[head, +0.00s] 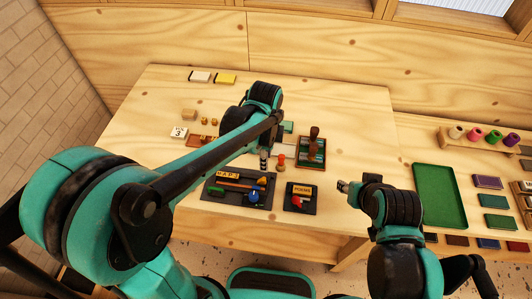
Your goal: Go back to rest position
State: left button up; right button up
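My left arm reaches in from the left across the wooden table (165,95). Its gripper (264,160) points down over the table, behind a dark tray (222,199) labelled like "MAPS" and left of a framed green pad. The fingers are small and I cannot tell whether they are open or holding anything. No foil roll is clearly visible in either gripper.
A framed green pad with a brown-handled stamp (314,134) stands mid-table. Several coloured rolls (474,135) sit on a wooden rack at right, behind a green tray (440,196) and several coloured blocks. White and yellow blocks (225,79) lie at the back. The table's back right is clear.

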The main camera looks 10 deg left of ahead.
pick_arm(q)
jog(key=s+a+f+n+t+b, duration=0.1)
jog(key=s+a+n+t+b, duration=0.6)
jog(key=n, duration=1.1)
jog(key=s+a, duration=0.3)
jog(key=a, duration=0.1)
jog(key=shift+a, duration=0.35)
